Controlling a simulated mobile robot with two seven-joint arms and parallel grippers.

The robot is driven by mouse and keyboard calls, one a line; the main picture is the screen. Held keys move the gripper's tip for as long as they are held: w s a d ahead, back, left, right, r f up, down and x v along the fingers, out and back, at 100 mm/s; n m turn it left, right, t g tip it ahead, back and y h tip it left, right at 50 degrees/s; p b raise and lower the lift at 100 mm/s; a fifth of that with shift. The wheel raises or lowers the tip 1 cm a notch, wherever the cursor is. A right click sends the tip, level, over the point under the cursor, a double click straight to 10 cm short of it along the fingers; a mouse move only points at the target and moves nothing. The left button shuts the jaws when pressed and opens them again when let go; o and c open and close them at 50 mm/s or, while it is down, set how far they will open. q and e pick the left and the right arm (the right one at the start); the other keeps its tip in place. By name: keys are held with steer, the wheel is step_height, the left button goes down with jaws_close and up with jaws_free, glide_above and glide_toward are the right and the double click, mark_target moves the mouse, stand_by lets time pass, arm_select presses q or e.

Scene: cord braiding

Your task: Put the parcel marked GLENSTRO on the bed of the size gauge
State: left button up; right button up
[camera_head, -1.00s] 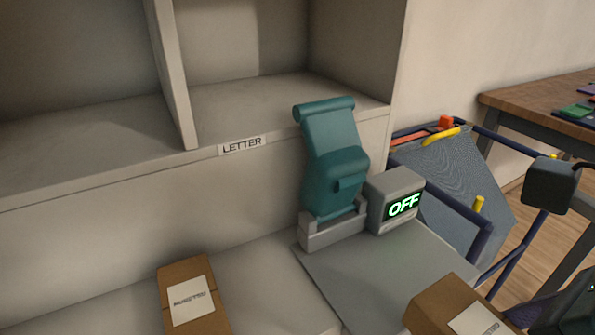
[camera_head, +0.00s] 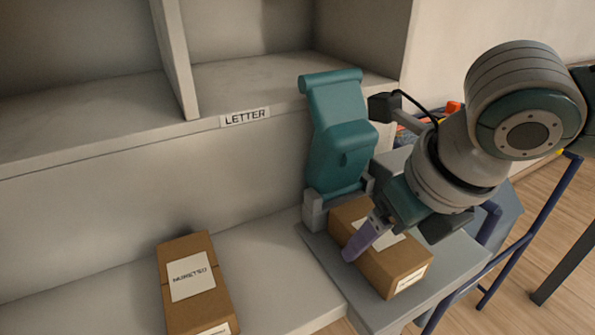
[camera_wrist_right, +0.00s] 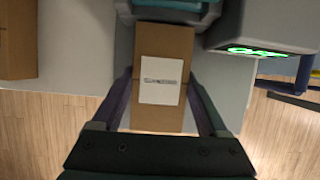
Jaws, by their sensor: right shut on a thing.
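A brown cardboard parcel (camera_head: 392,272) with a white label lies at the grey bed (camera_head: 455,262) of the size gauge, close to its teal upright part (camera_head: 338,130). The label is partly covered in the head view and too small to read in the right wrist view (camera_wrist_right: 160,115). My right gripper (camera_head: 388,238) is shut on this parcel, one finger along each long side, as the right wrist view (camera_wrist_right: 161,78) shows. I cannot tell whether the parcel touches the bed or is just above it. My left gripper is not in view.
Another parcel (camera_head: 205,306), marked NURETSO, lies on the pale counter (camera_head: 262,262) to the left. A shelf labelled LETTER (camera_head: 245,117) is behind. A lit green display (camera_wrist_right: 258,51) shows in the wrist view. A blue-framed cart (camera_head: 540,240) stands at the right.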

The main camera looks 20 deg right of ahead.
steer(key=o, duration=1.3)
steer(key=shift+c, duration=0.2)
